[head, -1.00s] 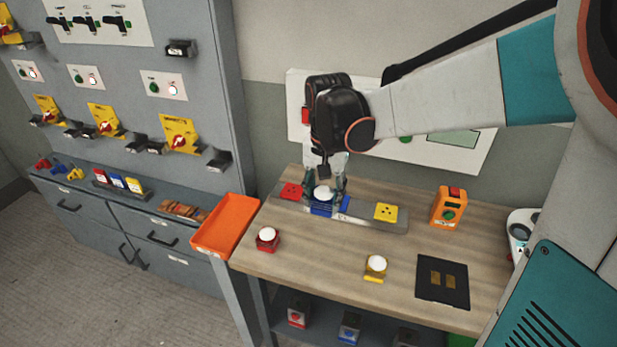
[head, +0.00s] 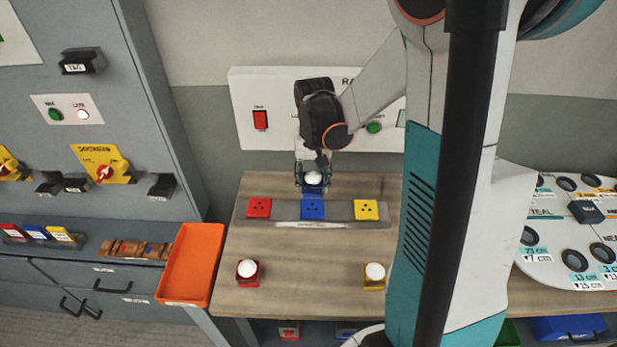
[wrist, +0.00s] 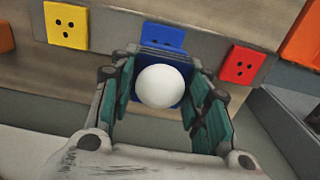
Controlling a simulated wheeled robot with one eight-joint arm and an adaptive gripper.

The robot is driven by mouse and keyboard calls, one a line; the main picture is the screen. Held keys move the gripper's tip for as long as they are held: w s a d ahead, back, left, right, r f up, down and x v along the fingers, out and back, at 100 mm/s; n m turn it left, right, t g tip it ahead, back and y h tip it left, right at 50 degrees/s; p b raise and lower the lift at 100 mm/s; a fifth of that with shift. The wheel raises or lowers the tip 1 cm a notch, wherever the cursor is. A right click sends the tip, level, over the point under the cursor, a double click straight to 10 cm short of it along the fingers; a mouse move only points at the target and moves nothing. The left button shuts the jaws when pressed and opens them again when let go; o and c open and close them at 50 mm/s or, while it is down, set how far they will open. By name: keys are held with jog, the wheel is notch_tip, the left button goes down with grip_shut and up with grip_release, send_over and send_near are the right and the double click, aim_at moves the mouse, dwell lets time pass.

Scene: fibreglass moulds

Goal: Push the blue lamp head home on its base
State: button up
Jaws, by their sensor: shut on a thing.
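The blue lamp head (head: 313,178) has a white dome and is held between the fingers of my gripper (head: 312,183). In the wrist view the lamp head (wrist: 160,86) sits between both green-padded fingers, dome toward the camera. The blue base (head: 312,208) is a square plate with dark holes, in the middle of a grey rail (head: 283,217). The lamp head is apart from the base in the picture, on its wall side. The wrist view also shows the base (wrist: 163,36) uncovered beyond the lamp head. The lamp head's underside is hidden.
A red base (head: 258,208) and a yellow base (head: 366,210) flank the blue one. A red lamp head (head: 248,272) and a yellow lamp head (head: 375,275) stand on the table's front. An orange tray (head: 190,264) is at left. A wall panel (head: 280,92) rises behind.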

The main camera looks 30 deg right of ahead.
aim_at(313, 175)
jog(key=shift+f, duration=0.2)
jog(key=shift+f+b, duration=2.05)
jog(key=shift+f, duration=0.65)
jog(key=shift+f+b, duration=0.65)
jog(key=shift+b, duration=0.15)
dwell(0.6)
jog(key=o, duration=1.1)
jog(key=shift+c, duration=0.2)
jog(key=shift+r, duration=0.2)
notch_tip(313, 175, up, 12)
jog(key=shift+f, duration=0.1)
